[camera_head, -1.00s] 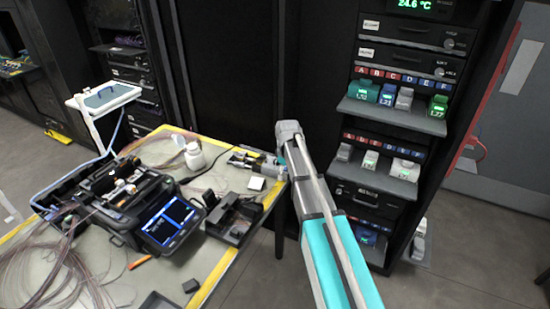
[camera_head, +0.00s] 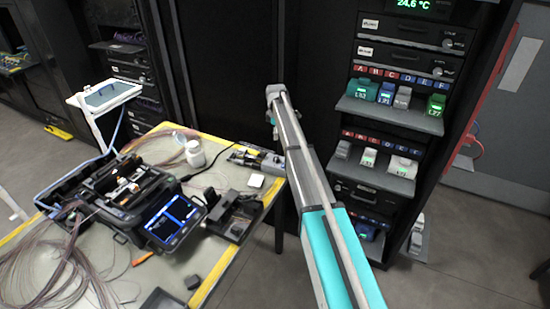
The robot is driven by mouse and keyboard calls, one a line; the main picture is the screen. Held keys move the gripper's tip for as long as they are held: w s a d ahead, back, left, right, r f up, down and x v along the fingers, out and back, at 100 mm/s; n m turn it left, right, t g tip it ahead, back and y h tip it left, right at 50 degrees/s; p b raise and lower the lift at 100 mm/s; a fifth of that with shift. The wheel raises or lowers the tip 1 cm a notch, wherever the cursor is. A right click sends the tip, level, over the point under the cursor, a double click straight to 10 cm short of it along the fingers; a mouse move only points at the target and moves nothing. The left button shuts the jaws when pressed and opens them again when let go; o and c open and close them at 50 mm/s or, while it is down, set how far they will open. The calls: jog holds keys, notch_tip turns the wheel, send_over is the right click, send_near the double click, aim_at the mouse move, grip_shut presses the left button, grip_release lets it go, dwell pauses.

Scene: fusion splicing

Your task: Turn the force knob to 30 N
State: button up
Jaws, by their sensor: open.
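The force knob cannot be made out with certainty. A small grey device with dark and yellow parts (camera_head: 258,160) lies near the table's far right corner; its details are too small to read, and my arm passes just right of it. My arm rises from the bottom right to a grey joint (camera_head: 275,92) beyond that corner. A short teal piece shows below the joint, and the rest is hidden behind the arm. My gripper is not in view.
A fusion splicer (camera_head: 140,205) with a lit screen stands on the yellow-edged table (camera_head: 222,277), with loose fibres at left. A white bottle (camera_head: 195,154) and a black tray (camera_head: 236,218) are near. A black rack with shelves (camera_head: 390,113) stands right of my arm.

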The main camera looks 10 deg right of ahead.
aim_at(276, 158)
jog(key=shift+f, duration=0.2)
notch_tip(276, 158, down, 14)
jog(key=b, duration=1.3)
jog(key=shift+r+b, duration=0.25)
jog(key=shift+b, duration=0.15)
jog(key=shift+c, duration=0.3)
grip_shut()
jog(key=shift+a, duration=0.15)
